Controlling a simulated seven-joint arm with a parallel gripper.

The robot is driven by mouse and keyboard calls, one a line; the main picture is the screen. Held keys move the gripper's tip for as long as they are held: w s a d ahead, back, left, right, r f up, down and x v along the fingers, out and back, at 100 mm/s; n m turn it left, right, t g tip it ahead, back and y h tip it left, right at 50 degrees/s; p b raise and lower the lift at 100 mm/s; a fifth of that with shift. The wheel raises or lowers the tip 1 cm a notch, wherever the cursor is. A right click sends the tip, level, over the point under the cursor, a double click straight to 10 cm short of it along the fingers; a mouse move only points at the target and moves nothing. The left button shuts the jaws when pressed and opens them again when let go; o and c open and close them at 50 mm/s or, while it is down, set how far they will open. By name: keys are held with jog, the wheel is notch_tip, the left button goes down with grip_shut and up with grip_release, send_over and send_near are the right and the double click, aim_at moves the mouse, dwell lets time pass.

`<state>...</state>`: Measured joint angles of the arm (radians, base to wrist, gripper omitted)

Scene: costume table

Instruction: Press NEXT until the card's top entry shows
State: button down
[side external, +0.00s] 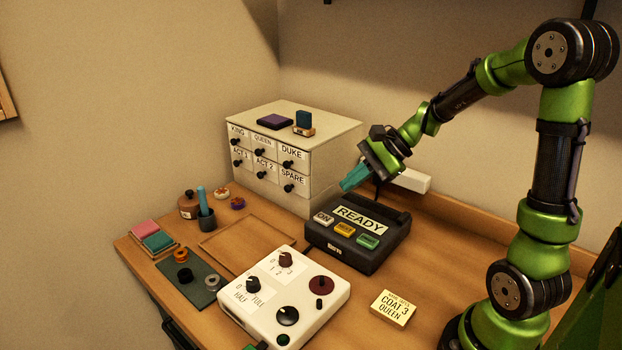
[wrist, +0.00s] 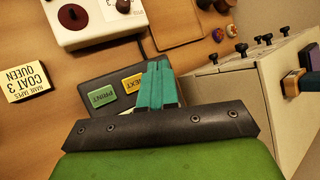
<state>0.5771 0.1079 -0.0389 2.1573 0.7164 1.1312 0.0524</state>
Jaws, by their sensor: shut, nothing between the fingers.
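The black label machine (side external: 355,258) stands on the table with a display (side external: 361,220) that reads READY. Below the display are a white ON button (side external: 322,217), a yellow NEXT button (side external: 344,229) and a green PRINT button (side external: 367,241). The NEXT button (wrist: 133,83) and PRINT button (wrist: 103,96) also show upside down in the wrist view. The yellow card (side external: 393,308) lies flat at the front right; its large print reads COAT 3 QUEEN. My gripper (side external: 347,187) has teal fingers, shut and empty, above the machine's back left part. In the wrist view the fingers hide the ON button.
A white cabinet (side external: 265,192) with labelled drawers stands behind left of the machine. A white control box (side external: 262,301) with knobs sits in front of it. A wooden tray (side external: 247,266), a dark mat (side external: 198,296) and small pots lie to the left. Table around the card is clear.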

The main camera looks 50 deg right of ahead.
aim_at(349, 228)
jog(key=shift+f, duration=4.4)
jog(key=shift+f, duration=0.4)
jog(key=shift+f, duration=0.45)
jog(key=shift+r, duration=0.9)
jog(key=shift+r, duration=2.5)
